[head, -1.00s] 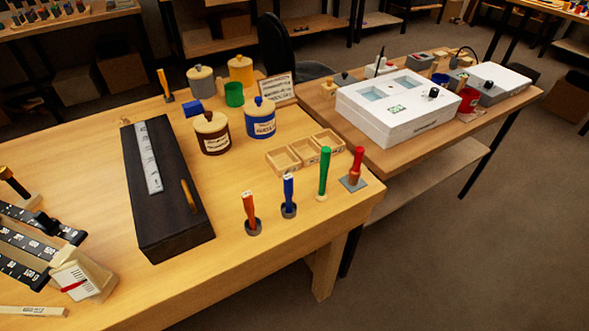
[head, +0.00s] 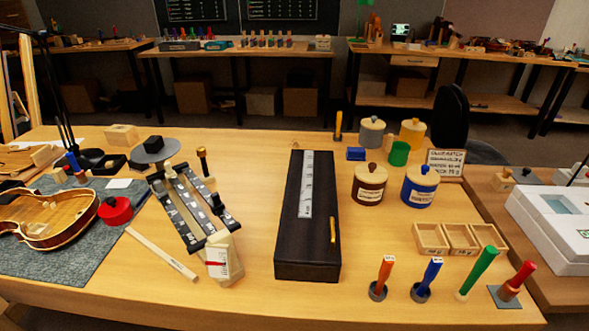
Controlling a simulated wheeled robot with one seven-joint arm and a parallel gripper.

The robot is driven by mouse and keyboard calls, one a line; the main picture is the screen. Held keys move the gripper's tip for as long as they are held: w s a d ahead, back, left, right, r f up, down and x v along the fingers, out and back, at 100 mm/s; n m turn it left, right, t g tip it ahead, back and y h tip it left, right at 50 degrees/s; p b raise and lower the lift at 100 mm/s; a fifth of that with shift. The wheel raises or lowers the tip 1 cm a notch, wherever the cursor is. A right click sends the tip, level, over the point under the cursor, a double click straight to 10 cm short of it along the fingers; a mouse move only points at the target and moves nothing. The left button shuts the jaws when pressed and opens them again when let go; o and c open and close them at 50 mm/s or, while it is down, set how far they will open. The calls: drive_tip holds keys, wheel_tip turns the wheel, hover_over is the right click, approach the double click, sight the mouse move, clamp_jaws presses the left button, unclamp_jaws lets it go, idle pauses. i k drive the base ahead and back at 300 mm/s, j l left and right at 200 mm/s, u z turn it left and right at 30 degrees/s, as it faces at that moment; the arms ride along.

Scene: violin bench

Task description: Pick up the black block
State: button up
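A small black block (head: 154,144) sits on a grey round disc (head: 165,154) at the left back of the bench. A long, dark, almost black box (head: 292,258) lies lengthwise in the middle of the bench, with a pale labelled strip (head: 306,190) and a small yellow-orange piece (head: 333,230) on top. My gripper is not in view.
A balance-like device with black scales (head: 190,215) stands between block and box. A violin body (head: 45,215) lies on a grey mat (head: 70,262) at left. Lidded jars (head: 369,188), wooden trays (head: 462,238) and coloured-handled tools (head: 380,275) stand at right. Bare wood shows around the dark box.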

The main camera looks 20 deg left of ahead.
sight(153, 145)
drive_tip(key=u, duration=1.3)
drive_tip(key=i+j+u, duration=0.1)
drive_tip(key=i+u, duration=0.3)
drive_tip(key=i, duration=0.45)
drive_tip(key=i+l+u, duration=0.15)
drive_tip(key=i+u, duration=0.25)
drive_tip(key=i, duration=0.4)
